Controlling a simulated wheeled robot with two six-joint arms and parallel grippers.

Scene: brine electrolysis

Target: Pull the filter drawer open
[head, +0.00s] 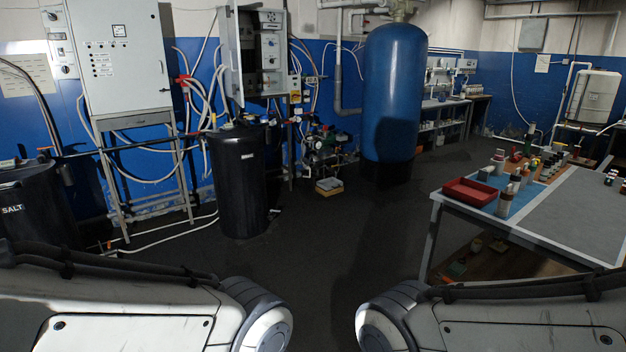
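I cannot make out a filter drawer anywhere in the head view. The likely housings in sight are a grey wall cabinet (118,55) on a metal stand at the left and an open grey cabinet (268,58) with its door swung out. No drawer front or handle can be told on either. My two arms come in along the bottom edge, left and right. Both of my grippers are outside the picture, so what they hold cannot be seen.
A black tank (238,185), a black salt tank (35,205) and a tall blue tank (393,95) stand along the wall. A small box (329,186) lies on the floor. A table with a red tray (470,192) is at right. The dark floor (320,240) between is clear.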

